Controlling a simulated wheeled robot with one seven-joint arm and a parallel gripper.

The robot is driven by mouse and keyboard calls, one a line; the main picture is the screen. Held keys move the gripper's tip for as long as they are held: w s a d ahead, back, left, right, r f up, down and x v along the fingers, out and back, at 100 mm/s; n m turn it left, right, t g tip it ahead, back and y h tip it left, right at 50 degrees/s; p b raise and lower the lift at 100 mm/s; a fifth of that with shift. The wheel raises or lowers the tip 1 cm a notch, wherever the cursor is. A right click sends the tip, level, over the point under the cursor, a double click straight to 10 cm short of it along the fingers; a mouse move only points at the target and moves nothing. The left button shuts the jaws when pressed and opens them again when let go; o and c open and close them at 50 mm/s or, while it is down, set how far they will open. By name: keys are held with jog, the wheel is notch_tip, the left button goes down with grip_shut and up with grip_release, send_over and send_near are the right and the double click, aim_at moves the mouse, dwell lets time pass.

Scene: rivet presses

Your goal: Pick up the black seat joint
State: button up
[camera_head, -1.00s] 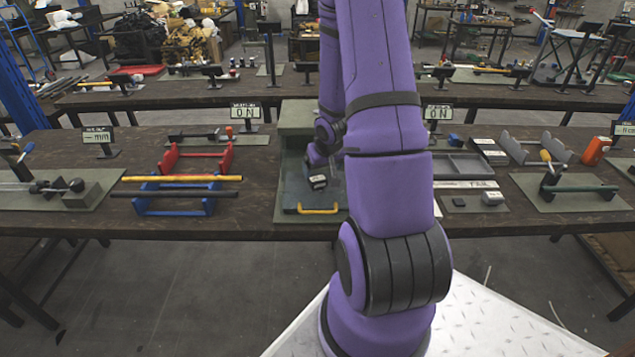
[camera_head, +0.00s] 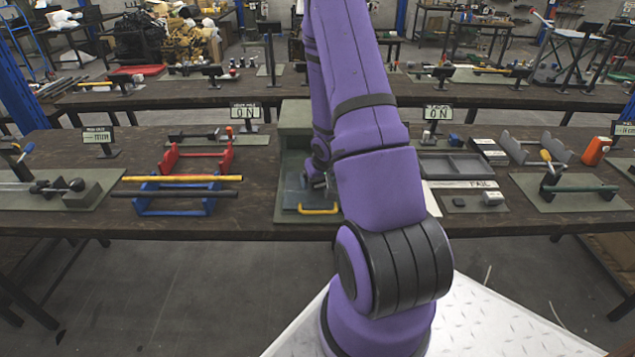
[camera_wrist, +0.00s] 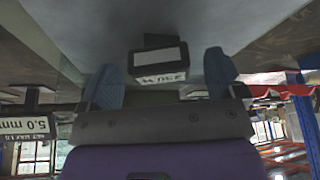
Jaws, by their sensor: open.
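In the wrist view, my gripper (camera_wrist: 163,80) has its two blue-grey fingers spread apart. A dark block (camera_wrist: 158,62) with a pale, lettered face shows between and beyond the fingers. No finger visibly grips it. I cannot tell for sure whether it is the black seat joint. In the head view, the end of my arm is low over the grey-green press plate (camera_head: 289,203), and my upper arm partly hides that area. No black seat joint can be clearly made out there.
A yellow handle (camera_head: 318,210) is at the plate's front edge. A blue rack (camera_head: 175,207) and red rack (camera_head: 190,160) stand to the left. A grey tray (camera_head: 455,165) lies to the right. A "5.0 mm" display (camera_wrist: 27,125) shows in the wrist view.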

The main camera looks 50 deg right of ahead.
jog(key=c, duration=1.1)
jog(key=shift+r, duration=0.1)
jog(key=shift+r, duration=4.95)
